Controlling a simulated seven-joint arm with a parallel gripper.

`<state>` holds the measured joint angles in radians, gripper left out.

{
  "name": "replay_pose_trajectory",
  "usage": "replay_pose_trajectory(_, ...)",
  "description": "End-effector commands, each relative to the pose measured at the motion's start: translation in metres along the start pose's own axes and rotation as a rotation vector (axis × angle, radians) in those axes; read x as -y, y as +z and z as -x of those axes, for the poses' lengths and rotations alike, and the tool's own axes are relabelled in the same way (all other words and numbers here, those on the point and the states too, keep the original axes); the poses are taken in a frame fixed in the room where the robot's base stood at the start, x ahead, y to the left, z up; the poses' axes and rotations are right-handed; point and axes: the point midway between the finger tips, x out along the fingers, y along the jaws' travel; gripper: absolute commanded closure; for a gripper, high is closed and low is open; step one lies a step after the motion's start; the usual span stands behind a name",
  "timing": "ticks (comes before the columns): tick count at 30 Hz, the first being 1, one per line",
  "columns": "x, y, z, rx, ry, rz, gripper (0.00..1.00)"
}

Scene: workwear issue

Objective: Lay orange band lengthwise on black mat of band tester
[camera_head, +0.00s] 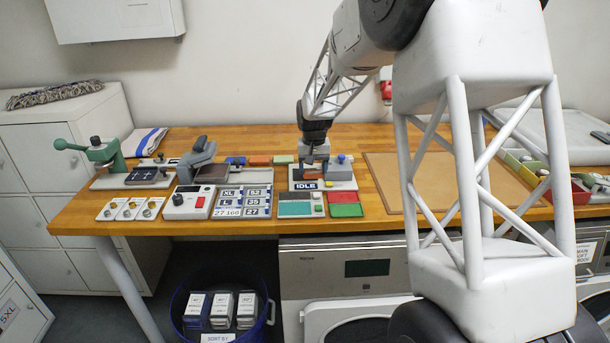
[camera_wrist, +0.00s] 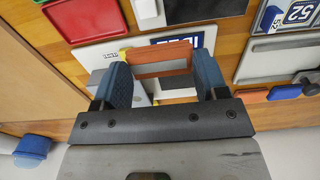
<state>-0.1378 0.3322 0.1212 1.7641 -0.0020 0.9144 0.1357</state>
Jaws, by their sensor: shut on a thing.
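In the head view my gripper (camera_head: 314,150) points down over the grey-white station with the IDLE sign (camera_head: 308,185), which looks like the band tester. The band cannot be made out clearly there. The sign is partly covered by the band in the wrist view. The black mat is not clearly visible; gripper and band hide much of the station's top.
Numbered size plates (camera_head: 243,200) and a grey device with a knob (camera_head: 188,203) are to the left. A brown board (camera_head: 400,180) leaves clear room to the right.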

Motion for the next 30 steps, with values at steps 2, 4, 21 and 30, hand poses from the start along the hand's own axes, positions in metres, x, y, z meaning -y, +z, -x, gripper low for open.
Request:
replay_pose_trajectory(2, 0.0, 0.015, -0.001, -0.001, 0.0, 0.0, 0.55)
replay_pose_trajectory(4, -0.001, 0.026, -0.002, -0.002, 0.0, -0.001, 0.55)
replay_pose_trajectory(21, -0.001, 0.05, -0.007, -0.003, 0.0, -0.003, 0.55)
replay_pose_trajectory(30, 0.0, 0.043, -0.007, -0.003, 0.0, -0.003, 0.55)
